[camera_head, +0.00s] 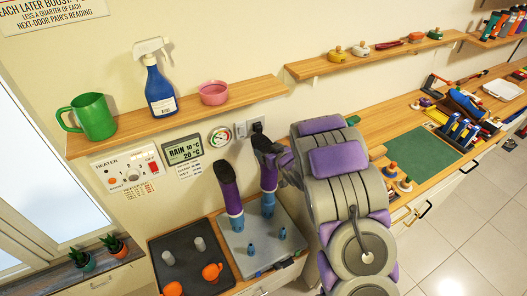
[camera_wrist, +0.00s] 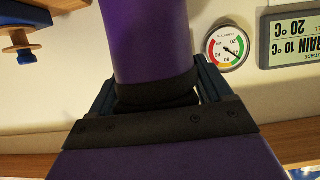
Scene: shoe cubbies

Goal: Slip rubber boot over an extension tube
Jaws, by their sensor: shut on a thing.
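A purple boot (camera_head: 269,176) hangs sole-up, its opening downward, directly above or on a blue extension tube (camera_head: 267,205) on the grey tray (camera_head: 262,268). I cannot tell how far the boot covers the tube. My gripper (camera_head: 268,150) is shut on this boot near its dark upper end. In the wrist view the boot's purple shaft (camera_wrist: 150,40) runs up between my fingers (camera_wrist: 155,88), with a black band at the grip. A second purple boot (camera_head: 227,183) stands sole-up on another blue tube (camera_head: 236,221) to the left, apart from my gripper.
Two short blue pegs (camera_head: 252,250) stand on the grey tray. A dark tray (camera_head: 166,245) with grey pegs and orange items (camera_head: 212,272) lies to the left. A shelf (camera_head: 180,115) with mug, spray bottle and bowl juts out above. A gauge (camera_head: 219,137) is on the wall behind.

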